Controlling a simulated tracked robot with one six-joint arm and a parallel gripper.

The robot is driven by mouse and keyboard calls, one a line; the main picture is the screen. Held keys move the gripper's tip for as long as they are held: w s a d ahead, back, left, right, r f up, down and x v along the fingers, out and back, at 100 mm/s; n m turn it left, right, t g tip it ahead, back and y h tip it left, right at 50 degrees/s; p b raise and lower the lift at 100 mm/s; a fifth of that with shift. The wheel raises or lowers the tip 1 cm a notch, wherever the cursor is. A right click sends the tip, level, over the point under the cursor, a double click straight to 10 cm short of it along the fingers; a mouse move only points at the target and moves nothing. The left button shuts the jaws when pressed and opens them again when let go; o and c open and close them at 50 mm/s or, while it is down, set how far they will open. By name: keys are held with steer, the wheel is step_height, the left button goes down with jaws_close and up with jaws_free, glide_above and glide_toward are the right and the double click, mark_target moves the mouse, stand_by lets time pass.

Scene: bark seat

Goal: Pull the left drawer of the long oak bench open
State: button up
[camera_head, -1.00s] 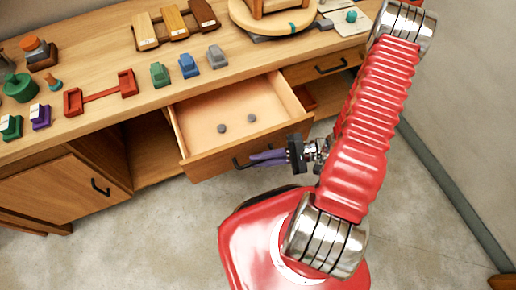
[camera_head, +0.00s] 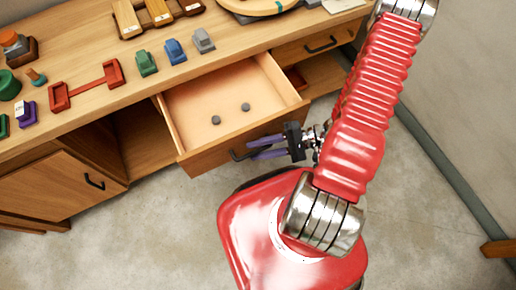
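The long oak bench (camera_head: 87,112) runs across the upper left of the picture. Its left drawer (camera_head: 196,104) is pulled well out, with its pale inside in view. Two small dark discs lie on the drawer's floor. Its front carries a dark bar handle (camera_head: 238,156), partly covered by my fingers. My gripper (camera_head: 254,149) reaches in from the right, with its two purple fingers apart at the handle. I cannot tell whether the fingers touch the handle.
A shut right drawer (camera_head: 319,46) with a dark handle sits beside the open one. A cabinet door (camera_head: 62,193) is at the lower left. Toy-like blocks and a red rack (camera_head: 86,86) stand on the bench top. Concrete floor lies in front; a wall (camera_head: 464,90) is at right.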

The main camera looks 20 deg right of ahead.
steer(key=v, duration=1.3)
steer(key=shift+d, duration=0.4)
stand_by(0.4)
